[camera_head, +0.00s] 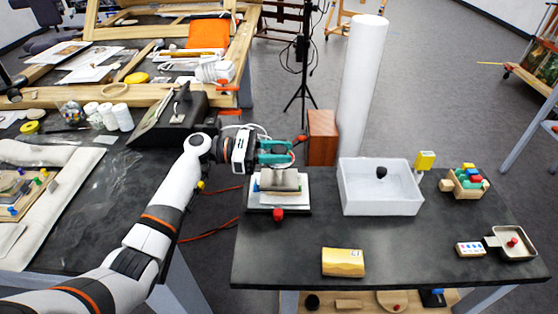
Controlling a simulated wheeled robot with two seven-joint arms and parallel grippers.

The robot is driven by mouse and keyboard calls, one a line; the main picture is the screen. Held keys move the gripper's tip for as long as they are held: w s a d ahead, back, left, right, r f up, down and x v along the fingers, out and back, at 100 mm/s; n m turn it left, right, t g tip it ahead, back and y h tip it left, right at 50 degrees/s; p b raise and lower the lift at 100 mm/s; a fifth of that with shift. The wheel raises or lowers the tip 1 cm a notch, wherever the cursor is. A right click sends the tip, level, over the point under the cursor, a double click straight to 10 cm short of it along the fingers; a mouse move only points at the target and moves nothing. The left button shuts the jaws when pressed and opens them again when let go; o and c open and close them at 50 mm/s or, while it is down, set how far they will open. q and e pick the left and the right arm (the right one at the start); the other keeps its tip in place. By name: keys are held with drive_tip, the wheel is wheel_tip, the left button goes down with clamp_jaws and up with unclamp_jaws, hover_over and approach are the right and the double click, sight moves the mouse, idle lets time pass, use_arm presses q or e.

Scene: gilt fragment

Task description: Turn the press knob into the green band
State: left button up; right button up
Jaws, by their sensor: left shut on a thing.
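The small press (279,190) stands at the left end of the dark table, with a grey roller-like part on a pale base. A red ball (278,214) sits at its front edge. My left gripper (285,152), with teal fingers, reaches in from the left just above and behind the press. It is shut on a part at the top of the press, seemingly the press knob, which the fingers mostly hide. A small red piece (301,138) shows by the fingertips. I cannot make out a green band. My right gripper is not in view.
A white open bin (380,188) with a dark lump inside stands right of the press. A brown block (322,137) stands behind. A yellow block (343,262) lies near the front edge.

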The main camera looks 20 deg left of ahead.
use_arm(q)
drive_tip(key=shift+m+g+b, duration=1.15)
drive_tip(key=shift+m+g, duration=0.15)
drive_tip(key=shift+g, duration=0.7)
drive_tip(key=shift+m+g+b, duration=1.1)
drive_tip(key=shift+m+g, duration=0.2)
drive_tip(key=shift+g, duration=0.7)
drive_tip(key=o, duration=1)
